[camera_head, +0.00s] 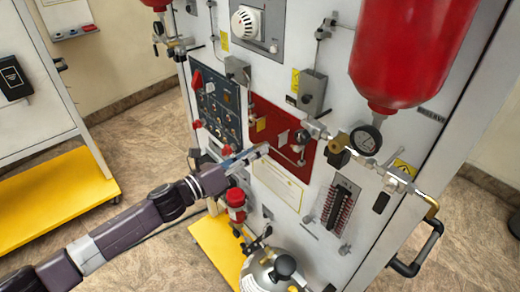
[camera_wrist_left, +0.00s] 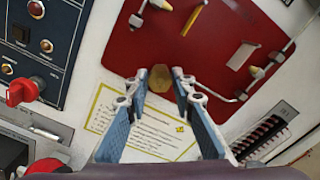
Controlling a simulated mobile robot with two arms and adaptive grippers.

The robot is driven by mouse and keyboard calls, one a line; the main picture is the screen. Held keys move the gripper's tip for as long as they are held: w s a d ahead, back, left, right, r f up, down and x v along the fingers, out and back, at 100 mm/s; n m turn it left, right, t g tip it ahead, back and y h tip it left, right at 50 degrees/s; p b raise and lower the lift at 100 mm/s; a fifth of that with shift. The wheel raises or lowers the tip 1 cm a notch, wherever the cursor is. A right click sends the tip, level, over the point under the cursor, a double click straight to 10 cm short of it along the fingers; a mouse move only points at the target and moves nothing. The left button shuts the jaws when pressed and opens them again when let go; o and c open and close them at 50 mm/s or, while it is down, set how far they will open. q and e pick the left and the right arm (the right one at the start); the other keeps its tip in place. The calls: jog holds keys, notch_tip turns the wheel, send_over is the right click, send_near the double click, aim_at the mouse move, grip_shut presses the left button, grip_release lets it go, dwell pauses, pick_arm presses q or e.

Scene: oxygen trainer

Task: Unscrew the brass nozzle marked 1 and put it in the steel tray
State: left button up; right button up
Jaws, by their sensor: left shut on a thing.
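My left gripper (camera_head: 262,152) reaches in from the left, in front of the lower edge of the red panel (camera_head: 267,122). In the left wrist view my left gripper (camera_wrist_left: 160,78) has its blue-padded fingers closed at the tips on a small brass-coloured piece (camera_wrist_left: 159,80), which looks like the brass nozzle. It shows against the panel's lower edge; I cannot tell if it touches the panel. No number 1 is legible on it. Other small brass-tipped parts sit on the panel, one at its right (camera_wrist_left: 256,73). I cannot make out the steel tray. My right gripper is not in view.
A dark switch panel (camera_head: 217,110) with a red knob (camera_wrist_left: 22,91) is at the left. A yellow-framed notice (camera_head: 277,184) is below the red panel. A gauge (camera_head: 366,140) and pipework stick out at the right. A red cylinder (camera_head: 412,50) hangs above.

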pick_arm(q)
jog(key=shift+r+n+p, duration=0.15)
jog(key=shift+n+p, duration=0.45)
jog(key=shift+n, duration=1.1)
jog(key=shift+n+p, duration=0.75)
jog(key=shift+n, duration=0.95)
jog(key=shift+n+p, duration=0.65)
jog(key=shift+n, duration=1.15)
